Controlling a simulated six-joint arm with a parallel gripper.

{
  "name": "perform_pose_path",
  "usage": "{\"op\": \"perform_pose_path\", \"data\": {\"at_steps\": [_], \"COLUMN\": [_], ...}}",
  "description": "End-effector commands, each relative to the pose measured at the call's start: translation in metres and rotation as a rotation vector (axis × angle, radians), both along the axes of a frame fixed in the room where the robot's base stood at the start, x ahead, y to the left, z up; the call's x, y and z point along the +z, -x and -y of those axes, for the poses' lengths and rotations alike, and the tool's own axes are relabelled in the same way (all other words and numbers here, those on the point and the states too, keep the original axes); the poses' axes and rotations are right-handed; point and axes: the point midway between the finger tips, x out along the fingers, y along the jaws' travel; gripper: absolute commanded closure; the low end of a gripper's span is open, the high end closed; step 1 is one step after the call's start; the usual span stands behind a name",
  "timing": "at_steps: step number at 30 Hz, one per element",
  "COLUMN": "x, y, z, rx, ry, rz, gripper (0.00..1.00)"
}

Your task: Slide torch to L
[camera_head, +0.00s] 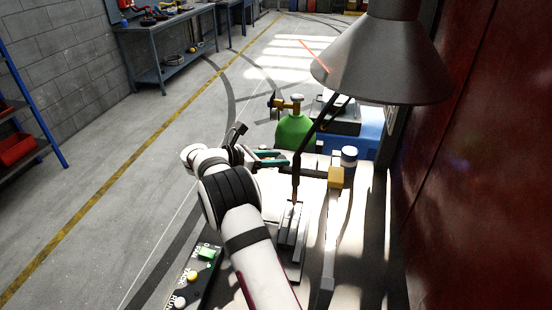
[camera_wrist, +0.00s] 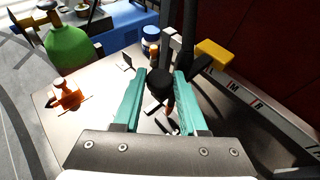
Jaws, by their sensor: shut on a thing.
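My gripper (camera_head: 284,158) reaches in from the left with its teal fingers at a slim upright black torch (camera_head: 296,180). In the wrist view my gripper (camera_wrist: 160,95) is shut on the torch, whose round black top (camera_wrist: 160,82) is between the fingers. A copper-coloured tip shows below it. A yellow block (camera_head: 336,178) sits at the far end of a pale rail to the right; it also shows in the wrist view (camera_wrist: 214,54).
A grey hood (camera_head: 385,60) hangs above at the right. A green cylinder (camera_head: 296,133) and a white-capped jar (camera_head: 349,157) stand behind. A grey metal piece (camera_head: 290,235) lies below the torch. A switch panel (camera_head: 195,280) is at the front left. A red wall (camera_head: 470,200) bounds the right.

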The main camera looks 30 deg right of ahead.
Motion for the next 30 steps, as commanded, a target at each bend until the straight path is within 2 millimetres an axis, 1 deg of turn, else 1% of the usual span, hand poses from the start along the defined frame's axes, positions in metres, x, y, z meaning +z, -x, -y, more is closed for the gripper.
{"op": "perform_pose_path", "data": {"at_steps": [16,17,18,21,30], "x": [0.0006,0.0006,0.0005,0.0004,0.0008], "y": [0.0047,0.0047,0.0047,0.0046,0.0044], "z": [-0.0044,-0.0044,-0.0044,-0.0045,-0.0061], "rx": [0.000,0.000,0.000,0.000,0.001], "ry": [0.001,0.001,0.001,0.001,0.001], "rz": [0.000,0.000,0.000,0.000,0.000], "gripper": [1.00,0.53,0.46,0.29,0.29]}}
